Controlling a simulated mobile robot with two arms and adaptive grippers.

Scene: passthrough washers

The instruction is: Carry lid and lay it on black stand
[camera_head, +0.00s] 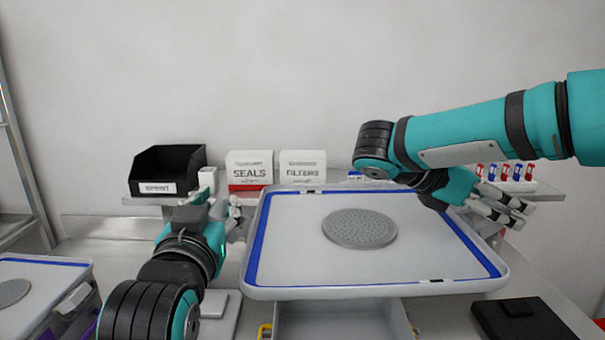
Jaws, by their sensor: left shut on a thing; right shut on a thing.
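The lid (300,230) is a white panel with a blue border and a grey perforated disc in its middle. It is raised above the bench, roughly level, over an open grey box. My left gripper (234,212) is shut on the lid's left edge; its fingertips are partly hidden. A flat black block (522,320), perhaps the black stand, lies on the bench at the lower right, apart from the lid.
The grey box (345,322) stands under the lid. A shelf behind holds a black bin (166,171), a SEALS box (249,168), a FILTERS box (303,168) and several small red and blue items (504,173). Another blue-bordered unit (45,262) stands at left.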

